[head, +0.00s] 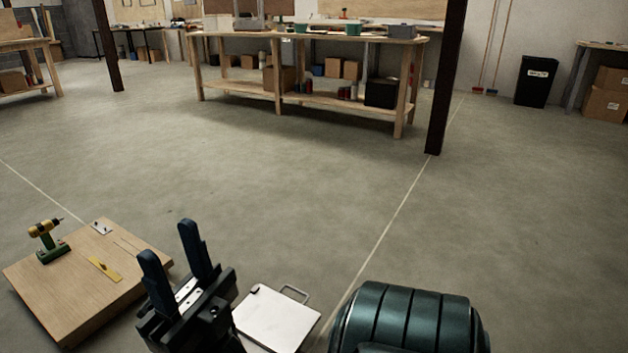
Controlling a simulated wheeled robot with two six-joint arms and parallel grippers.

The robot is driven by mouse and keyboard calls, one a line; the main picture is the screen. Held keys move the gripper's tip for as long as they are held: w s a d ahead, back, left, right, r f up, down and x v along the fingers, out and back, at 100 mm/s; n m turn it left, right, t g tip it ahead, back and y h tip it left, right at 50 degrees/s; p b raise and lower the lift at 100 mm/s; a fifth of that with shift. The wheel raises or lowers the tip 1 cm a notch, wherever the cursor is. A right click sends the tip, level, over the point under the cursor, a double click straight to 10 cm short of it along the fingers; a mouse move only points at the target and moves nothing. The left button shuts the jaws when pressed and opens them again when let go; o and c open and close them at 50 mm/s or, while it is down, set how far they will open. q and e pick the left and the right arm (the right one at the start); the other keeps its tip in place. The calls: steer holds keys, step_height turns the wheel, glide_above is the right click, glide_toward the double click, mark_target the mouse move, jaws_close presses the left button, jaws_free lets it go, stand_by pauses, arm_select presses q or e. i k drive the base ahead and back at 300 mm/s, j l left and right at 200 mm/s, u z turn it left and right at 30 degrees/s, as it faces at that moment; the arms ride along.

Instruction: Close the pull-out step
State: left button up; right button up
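A flat white panel with a thin metal loop handle (296,293) at its far edge, which looks like the pull-out step (275,318), is low at the bottom centre of the head view. Its near part is cut off by the frame, so how far it is pulled out cannot be told. My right gripper (170,246), black with two dark blue fingers, is just left of the panel in the picture. Its fingers are apart with nothing visible between them. It appears not to touch the handle. My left gripper is not in view.
A dark post (447,80) and a long workbench (310,100) stand farther back. The concrete floor (270,190) between is clear.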

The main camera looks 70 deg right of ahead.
mark_target(276, 322)
steer(key=k+l, duration=0.1)
steer(key=l, duration=0.25)
steer(key=k+l, duration=0.15)
steer(key=l, duration=0.2)
steer(key=k+l+u, duration=0.1)
steer(key=l, duration=0.25)
steer(key=k+l, duration=0.1)
steer(key=l, duration=0.25)
steer(key=k+l, duration=0.15)
steer(key=l, duration=0.2)
steer(key=i+l, duration=0.1)
steer(key=l, duration=0.7)
steer(key=i+l+u, duration=0.1)
steer(key=l, duration=0.7)
steer(key=i+l, duration=0.1)
steer(key=l, duration=0.7)
steer(key=k+l+u, duration=0.15)
steer(key=u, duration=0.25)
steer(key=k+u, duration=0.55)
steer(key=u, duration=0.25)
